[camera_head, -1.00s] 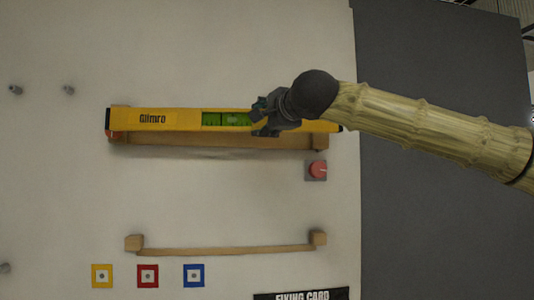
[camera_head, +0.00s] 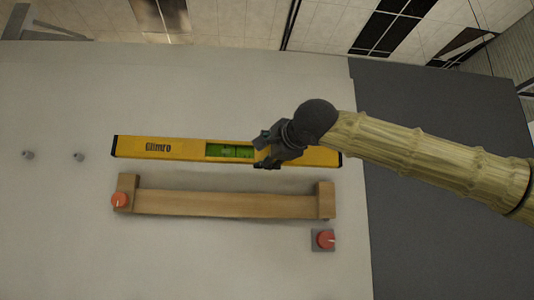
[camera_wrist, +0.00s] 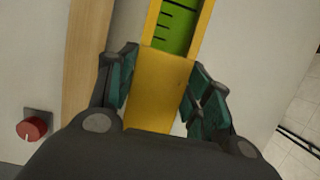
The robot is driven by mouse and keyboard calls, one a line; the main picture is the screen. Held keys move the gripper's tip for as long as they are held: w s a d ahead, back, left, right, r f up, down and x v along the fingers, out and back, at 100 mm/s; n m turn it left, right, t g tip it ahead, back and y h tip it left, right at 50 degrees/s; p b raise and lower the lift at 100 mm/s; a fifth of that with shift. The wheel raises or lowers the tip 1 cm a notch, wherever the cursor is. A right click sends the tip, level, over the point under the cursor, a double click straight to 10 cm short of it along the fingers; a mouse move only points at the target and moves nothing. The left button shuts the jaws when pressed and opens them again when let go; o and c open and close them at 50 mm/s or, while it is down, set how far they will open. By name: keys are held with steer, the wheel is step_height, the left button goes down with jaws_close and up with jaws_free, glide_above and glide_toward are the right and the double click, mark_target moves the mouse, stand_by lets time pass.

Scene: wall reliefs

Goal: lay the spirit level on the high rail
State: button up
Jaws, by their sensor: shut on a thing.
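The yellow spirit level (camera_head: 175,148), with a green vial window, is held lengthwise, roughly level, in front of the wall. My gripper (camera_head: 268,150) is shut on it right of its middle, next to the window. In the wrist view the gripper (camera_wrist: 160,82) has dark green pads on both sides of the yellow body (camera_wrist: 158,92). The high rail (camera_head: 225,204) is a wooden bar between two end blocks. The level shows above it in the head view, with a strip of wall between them. The rail (camera_wrist: 88,55) lies left of the level in the wrist view.
A red round knob (camera_head: 325,239) on a grey plate sits below the rail's right end; another red disc (camera_head: 119,200) is at its left block. Two small grey pegs (camera_head: 79,157) stick out at left. A dark grey panel (camera_head: 430,120) lies right.

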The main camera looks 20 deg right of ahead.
steer(key=shift+w+d+p, duration=0.2)
steer(key=shift+w+p, duration=0.05)
steer(key=shift+w, duration=0.35)
steer(key=shift+w+d+p, duration=0.15)
steer(key=shift+w+p, duration=0.1)
steer(key=shift+w, duration=0.3)
steer(key=w+d, duration=0.2)
steer(key=w, duration=0.5)
steer(key=shift+w, duration=0.15)
steer(key=shift+f+b, duration=0.7)
steer(key=shift+f, duration=0.55)
stand_by(2.2)
steer(key=o, duration=1.1)
steer(key=shift+f, duration=0.1)
